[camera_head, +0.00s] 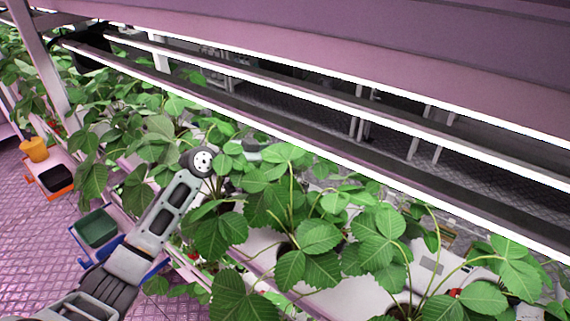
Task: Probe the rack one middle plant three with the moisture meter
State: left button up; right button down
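Leafy strawberry plants (313,237) stand in a row along the pale rack shelf (255,243). I cannot tell which one is plant three. My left arm comes in from the lower left and reaches up to the foliage. My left gripper's fingertips cannot be made out. My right gripper is not in view.
Bright light bars (330,158) and a long overhead panel (400,60) run above the plants. Leaves crowd the arm's end.

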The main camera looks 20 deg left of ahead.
pick_arm(q)
jog(key=shift+f, duration=0.2)
dwell(0.5)
jog(key=shift+f+b, duration=1.15)
jog(key=shift+b, duration=0.1)
jog(key=o, duration=1.4)
jog(key=o, duration=0.4)
jog(key=shift+r+p, duration=1.9)
jog(key=shift+r, duration=1.15)
